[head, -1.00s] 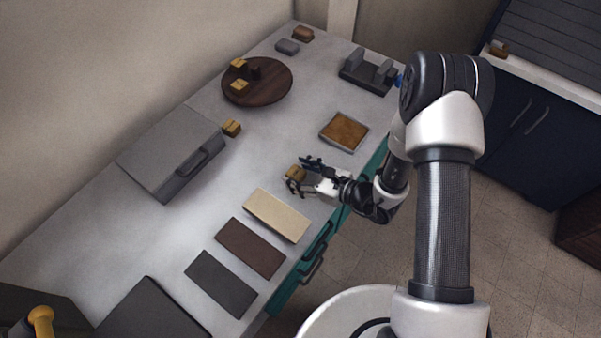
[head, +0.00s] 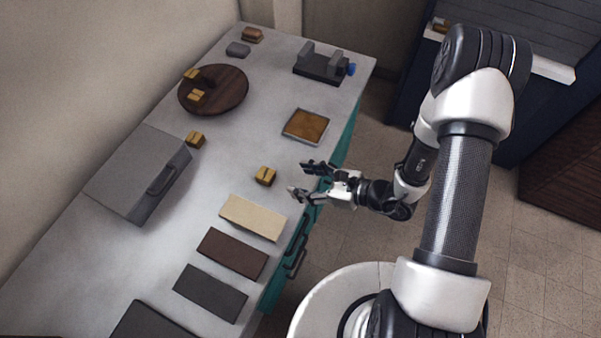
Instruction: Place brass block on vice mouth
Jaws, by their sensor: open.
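A brass block (head: 265,176) sits on the grey bench near its front edge, just above the cream pad. My gripper (head: 297,178) is open and empty to the right of this block, its fingers pointing left, apart from it. The vice (head: 320,67) stands at the far end of the bench, with two upright grey jaws, a gap between them and a blue knob on its right. Other brass blocks show: one beside the grey case (head: 195,139) and two on the round wooden board (head: 190,74).
A square tray with an amber surface (head: 305,126) lies between my gripper and the vice. The round dark board (head: 228,98) and a grey lidded case (head: 135,175) stand to the left. Cream, brown and dark pads (head: 232,254) lie in front. The bench middle is clear.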

